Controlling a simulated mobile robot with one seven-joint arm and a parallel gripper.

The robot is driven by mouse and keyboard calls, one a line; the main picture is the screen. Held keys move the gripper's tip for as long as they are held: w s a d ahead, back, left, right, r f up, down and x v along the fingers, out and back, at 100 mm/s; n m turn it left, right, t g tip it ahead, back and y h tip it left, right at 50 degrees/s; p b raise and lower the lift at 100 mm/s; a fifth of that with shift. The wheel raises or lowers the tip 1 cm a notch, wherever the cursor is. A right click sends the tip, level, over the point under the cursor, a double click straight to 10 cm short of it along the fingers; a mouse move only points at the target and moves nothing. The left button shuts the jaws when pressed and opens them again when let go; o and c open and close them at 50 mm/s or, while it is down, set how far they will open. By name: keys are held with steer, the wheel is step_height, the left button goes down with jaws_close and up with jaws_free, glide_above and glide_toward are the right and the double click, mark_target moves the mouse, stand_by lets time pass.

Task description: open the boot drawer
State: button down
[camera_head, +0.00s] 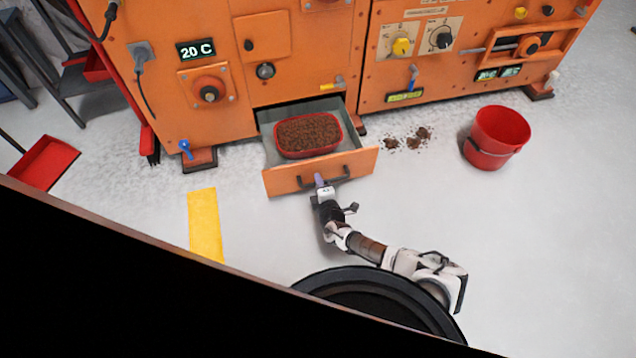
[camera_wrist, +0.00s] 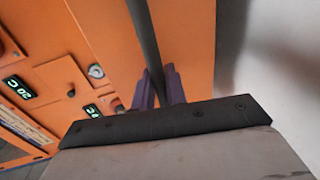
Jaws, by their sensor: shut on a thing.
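The boot drawer (camera_head: 290,182) is an orange-fronted drawer low on the orange machine, and it stands pulled out in the head view. A red tray (camera_head: 337,146) filled with brown grain-like material sits inside it. A dark bar handle (camera_head: 341,176) runs across the drawer front. My gripper (camera_head: 319,180) is at the handle, its purple fingers shut on it. In the wrist view the handle (camera_wrist: 145,40) is a dark bar running between the purple fingers of my gripper (camera_wrist: 160,85). The exact finger contact is partly hidden.
A red bucket (camera_head: 497,138) stands on the floor to the right. Spilled brown material (camera_head: 418,138) lies between it and the drawer. A yellow floor strip (camera_head: 205,225) and a red dustpan-like tray (camera_head: 50,163) are to the left. The floor in front of the drawer's right side is clear.

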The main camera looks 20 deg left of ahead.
steer(key=c, duration=1.5)
jaws_free()
steer(key=p+v, duration=0.3)
steer(key=v, duration=1)
steer(key=shift+s+d, duration=0.2)
steer(key=shift+s, duration=0.2)
steer(key=shift+r, duration=0.1)
